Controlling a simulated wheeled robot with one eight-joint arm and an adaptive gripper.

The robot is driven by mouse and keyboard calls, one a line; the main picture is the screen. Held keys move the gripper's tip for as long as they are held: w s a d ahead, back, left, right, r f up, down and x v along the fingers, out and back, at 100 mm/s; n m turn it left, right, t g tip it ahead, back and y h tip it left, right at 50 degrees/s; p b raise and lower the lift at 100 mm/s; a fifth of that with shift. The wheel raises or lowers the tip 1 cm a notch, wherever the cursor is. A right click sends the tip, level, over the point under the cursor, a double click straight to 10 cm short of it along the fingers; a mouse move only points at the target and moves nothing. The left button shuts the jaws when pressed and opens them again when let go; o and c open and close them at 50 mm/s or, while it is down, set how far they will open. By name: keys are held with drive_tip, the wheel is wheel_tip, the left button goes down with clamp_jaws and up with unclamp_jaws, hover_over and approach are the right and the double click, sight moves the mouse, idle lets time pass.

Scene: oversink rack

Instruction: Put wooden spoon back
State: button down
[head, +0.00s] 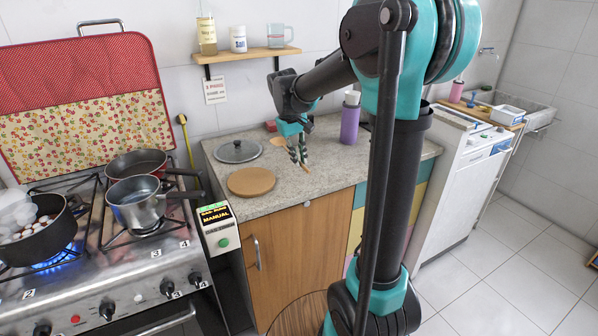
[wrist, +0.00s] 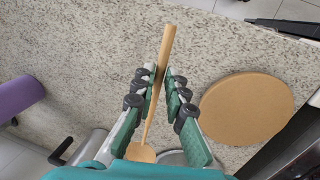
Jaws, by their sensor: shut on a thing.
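The wooden spoon (wrist: 168,45) is between the two fingers of my gripper (wrist: 160,76) in the wrist view. The handle end points up the picture, and the bowl of the spoon is low, near the palm. My gripper is shut on the handle. In the head view my gripper (head: 298,152) points down over the granite counter, between the pan lid and the purple bottle. A small part of the spoon (head: 279,141) shows beside the fingers. I cannot tell whether the spoon touches the counter.
A round wooden board (head: 251,181) and a pan lid (head: 238,151) lie left on the counter (head: 325,170). A purple bottle (head: 350,122) stands right. A wall shelf (head: 246,54) holds a jar, a mug and a glass cup. The stove (head: 130,262) carries pans, with a lit flame.

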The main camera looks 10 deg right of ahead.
sight(301, 180)
drive_tip(key=shift+f, duration=2.65)
drive_tip(key=c, duration=1.6)
unclamp_jaws()
drive_tip(key=shift+o, duration=0.2)
drive_tip(key=shift+f, duration=0.15)
drive_tip(key=s+a+r, duration=0.1)
drive_tip(key=a+r, duration=0.2)
drive_tip(key=r, duration=1.4)
drive_tip(key=s+d+f+m+t+y, duration=0.1)
drive_tip(key=s+d+f, duration=0.3)
drive_tip(key=s+f, duration=0.7)
drive_tip(key=s+d+f+m+t+y, duration=0.1)
drive_tip(key=s+d+f+m+t, duration=0.1)
drive_tip(key=s+f, duration=0.8)
wheel_tip(301, 180, down, 4)
drive_tip(key=shift+s+d+f+m+t, duration=0.3)
drive_tip(key=shift+s+d, duration=0.1)
drive_tip(key=shift+d, duration=0.45)
